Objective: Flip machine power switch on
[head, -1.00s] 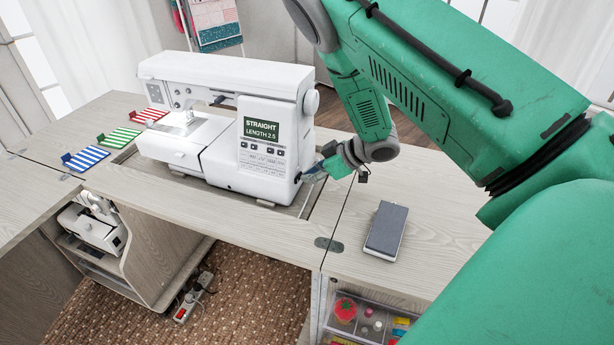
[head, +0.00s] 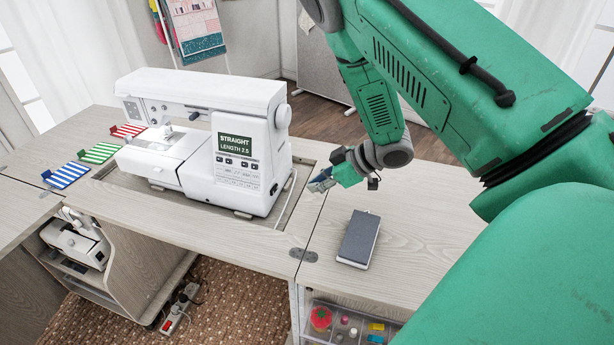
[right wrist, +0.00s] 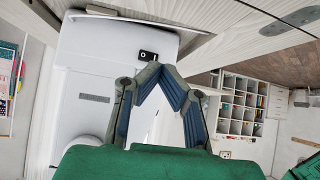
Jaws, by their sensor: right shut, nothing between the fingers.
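The white sewing machine (head: 190,98) stands in the cabinet top in the head view, its green screen (head: 235,144) showing "STRAIGHT LENGTH 2.5". The black power switch (right wrist: 148,56) is on the machine's side in the right wrist view, just beyond my fingertips; a white mark shows on its left part. My right gripper (head: 322,183) is to the right of the machine with a gap between them. It also shows in the right wrist view (right wrist: 160,68), its fingers meeting at the tips and holding nothing. My left gripper is not in view.
A clear organizer (head: 350,325) sits below the near edge. The tabletop right of the pedal is clear.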

